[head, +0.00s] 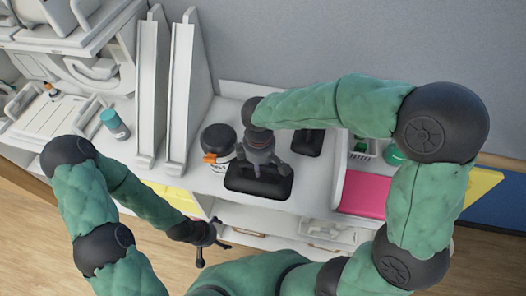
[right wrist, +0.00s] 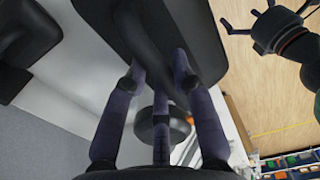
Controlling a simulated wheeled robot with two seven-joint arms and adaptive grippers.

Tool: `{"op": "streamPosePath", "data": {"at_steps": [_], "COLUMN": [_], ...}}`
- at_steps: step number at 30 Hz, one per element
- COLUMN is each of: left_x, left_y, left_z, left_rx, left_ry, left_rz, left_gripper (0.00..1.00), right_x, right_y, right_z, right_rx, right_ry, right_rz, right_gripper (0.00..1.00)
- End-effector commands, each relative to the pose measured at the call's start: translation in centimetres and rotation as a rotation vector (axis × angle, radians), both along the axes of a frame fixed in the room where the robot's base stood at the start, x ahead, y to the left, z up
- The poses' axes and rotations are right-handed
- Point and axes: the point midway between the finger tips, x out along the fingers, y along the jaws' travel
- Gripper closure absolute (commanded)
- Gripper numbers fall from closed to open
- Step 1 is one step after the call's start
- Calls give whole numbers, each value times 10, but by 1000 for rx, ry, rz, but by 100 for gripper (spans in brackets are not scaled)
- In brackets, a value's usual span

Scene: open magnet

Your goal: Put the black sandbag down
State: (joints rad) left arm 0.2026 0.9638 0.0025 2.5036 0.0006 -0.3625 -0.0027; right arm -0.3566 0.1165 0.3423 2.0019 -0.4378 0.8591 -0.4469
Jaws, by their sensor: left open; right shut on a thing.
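The black sandbag (head: 258,184) is at the front of the white counter, under my right gripper (head: 264,168). In the right wrist view the sandbag (right wrist: 187,30) fills the top middle, and the fingers of my right gripper (right wrist: 160,72) are closed on its handle part. Whether its underside touches the counter cannot be told. A second black sandbag (head: 308,142) lies further back to the right, partly hidden by my right arm. My left gripper (head: 206,243) is open and empty, in front of the counter's edge and low on the left.
A black-lidded jar (head: 217,140) with an orange part stands just left of the held sandbag. Tall white panels (head: 180,90) rise further left, near a teal-capped bottle (head: 114,123). A pink surface (head: 364,193) and a white basket (head: 362,152) are to the right.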

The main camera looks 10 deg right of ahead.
Motion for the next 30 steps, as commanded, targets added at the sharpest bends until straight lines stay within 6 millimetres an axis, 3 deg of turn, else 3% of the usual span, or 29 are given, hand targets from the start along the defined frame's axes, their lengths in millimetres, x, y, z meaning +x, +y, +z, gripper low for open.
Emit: {"op": "streamPosePath", "data": {"at_steps": [15, 24, 30], "left_x": [0, 0, 0], "left_y": [0, 0, 0], "left_z": [11, 13, 13], "left_rx": [0, 0, 0], "left_ry": [0, -1, 0], "left_rz": [0, 0, 0], "left_gripper": [0, 0, 0], "right_x": [28, 38, 41], "right_y": [-82, -109, -115], "right_z": [-39, -76, -83], "right_rx": [1, 0, 1], "right_ry": [-3, -4, -6], "right_rz": [-6, -4, -3], "right_gripper": [100, 100, 100]}}
